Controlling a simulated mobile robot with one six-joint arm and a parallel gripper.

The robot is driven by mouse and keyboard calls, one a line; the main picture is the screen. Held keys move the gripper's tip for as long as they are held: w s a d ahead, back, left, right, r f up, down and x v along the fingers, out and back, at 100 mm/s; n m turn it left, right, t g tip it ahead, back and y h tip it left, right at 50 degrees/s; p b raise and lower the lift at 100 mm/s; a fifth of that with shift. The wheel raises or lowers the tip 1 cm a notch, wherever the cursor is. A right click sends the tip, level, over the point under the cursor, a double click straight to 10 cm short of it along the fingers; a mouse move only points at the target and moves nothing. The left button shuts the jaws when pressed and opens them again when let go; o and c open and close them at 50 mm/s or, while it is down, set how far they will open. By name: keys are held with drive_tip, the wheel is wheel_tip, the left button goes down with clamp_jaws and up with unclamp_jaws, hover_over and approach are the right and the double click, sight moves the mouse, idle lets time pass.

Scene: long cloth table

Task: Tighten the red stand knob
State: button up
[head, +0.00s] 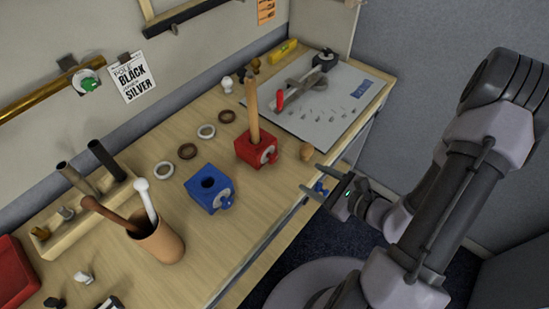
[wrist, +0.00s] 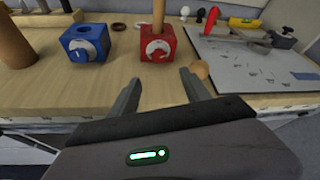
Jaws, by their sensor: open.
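The red stand (head: 243,150) is a red block on the wooden table with a tan wooden pole (head: 252,105) upright in it. Its red knob (head: 272,158) sits on a pale round dial on the side facing the table's front edge. In the wrist view the red stand (wrist: 145,38) and its knob (wrist: 159,46) are ahead of the fingers. My gripper (head: 311,177) is open and empty near the table's front edge, apart from the knob. In the wrist view the gripper (wrist: 160,76) has its fingers spread, with the knob roughly between them, farther away.
A blue stand (head: 203,186) with a blue knob is left of the red one. A small round wooden piece (head: 306,152) sits right of the red stand, near a finger in the wrist view. A grey board (head: 345,95) with tools lies behind. A brown cup (head: 160,243) holds rods.

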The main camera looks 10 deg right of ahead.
drive_tip(key=b, duration=0.5)
approach(275, 159)
drive_tip(key=b+x, duration=0.2)
drive_tip(key=x, duration=0.7)
drive_tip(key=shift+f, duration=0.15)
clamp_jaws()
